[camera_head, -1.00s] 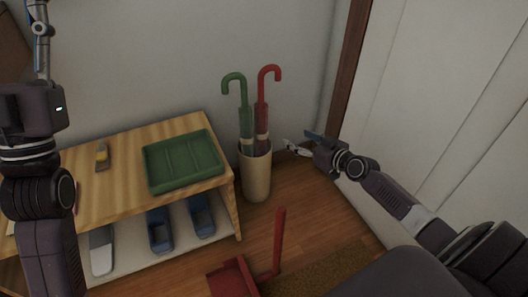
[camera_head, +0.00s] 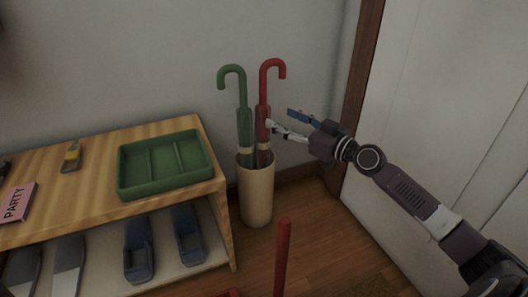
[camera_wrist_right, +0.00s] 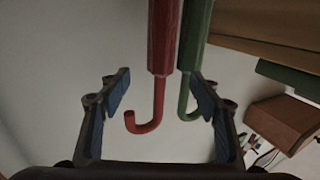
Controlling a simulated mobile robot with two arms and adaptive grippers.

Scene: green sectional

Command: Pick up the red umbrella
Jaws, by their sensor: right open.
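The red umbrella (camera_head: 264,110) stands upright, handle up, in a beige cylindrical holder (camera_head: 257,195). A green umbrella (camera_head: 243,115) stands in the same holder, just left of it. My right gripper (camera_head: 279,117) is open, at the right side of the red umbrella's upper body, with one fingertip close to it. In the right wrist view, the red umbrella (camera_wrist_right: 163,40) shows between the spread fingers (camera_wrist_right: 160,78), with nothing gripped. The green umbrella (camera_wrist_right: 192,40) is beside it, near the right finger. I cannot tell whether any finger touches. My left gripper is out of view.
A wooden shelf bench (camera_head: 90,155) stands left of the holder, with a green tray (camera_head: 165,165) on top and blue shoes (camera_head: 188,233) below. A red upright handle (camera_head: 283,255) rises in front. A wall is behind, a white door (camera_head: 440,100) to the right.

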